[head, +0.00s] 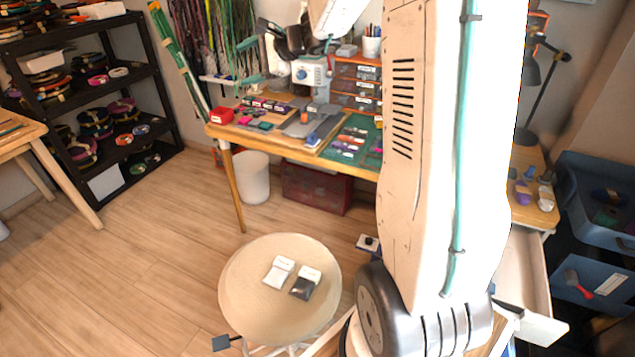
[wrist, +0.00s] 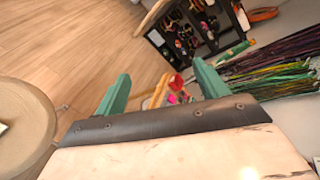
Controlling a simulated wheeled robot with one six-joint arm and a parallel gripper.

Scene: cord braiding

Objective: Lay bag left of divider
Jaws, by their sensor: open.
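Two small packets lie side by side on a round beige stool top (head: 240,290): a white packet (head: 278,272) and a dark packet with a white header (head: 303,288). I cannot tell for sure which one is the bag. A thin wooden strip (head: 337,133) on the worktable, between a grey board and a green mat, may be the divider; this is unclear. My gripper (head: 243,62) is raised over the far left of the worktable, away from the stool. In the wrist view my gripper (wrist: 160,68) has its two green fingers wide apart with nothing between them.
The worktable (head: 275,148) carries small packets, a white machine (head: 308,70) and drawers (head: 358,88). Hanging cords (head: 205,40) are behind. A black shelf (head: 110,90) stands at left. A white bin (head: 252,177) stands under the table. The floor left of the stool is clear.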

